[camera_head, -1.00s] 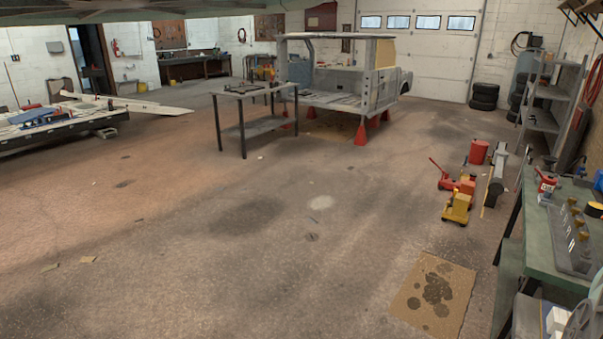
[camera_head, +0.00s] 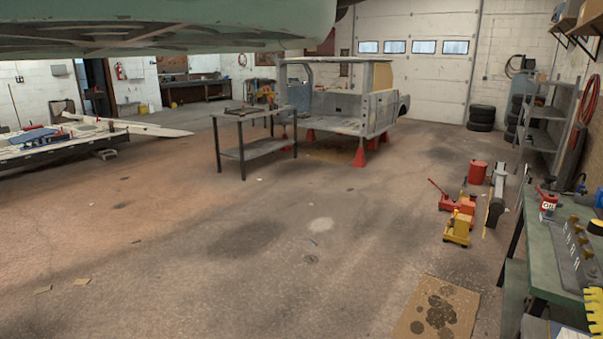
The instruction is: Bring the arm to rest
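Neither my arm nor my gripper shows in the head view, so its state and what it may hold are hidden from me. The view looks across a garage floor (camera_head: 230,215). A grey metal work table (camera_head: 250,150) with dark legs stands at the middle left, with a dark frame-like item on its top. Behind it a stripped truck cab (camera_head: 340,117) rests on red stands (camera_head: 360,155).
A green bench (camera_head: 545,255) runs along the right edge. Red and yellow jacks (camera_head: 457,225) and a red can (camera_head: 477,172) stand before a grey shelf (camera_head: 545,115). A stained cardboard sheet (camera_head: 437,310) lies front right. A pale green vehicle underside (camera_head: 180,28) hangs overhead. The middle floor is clear.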

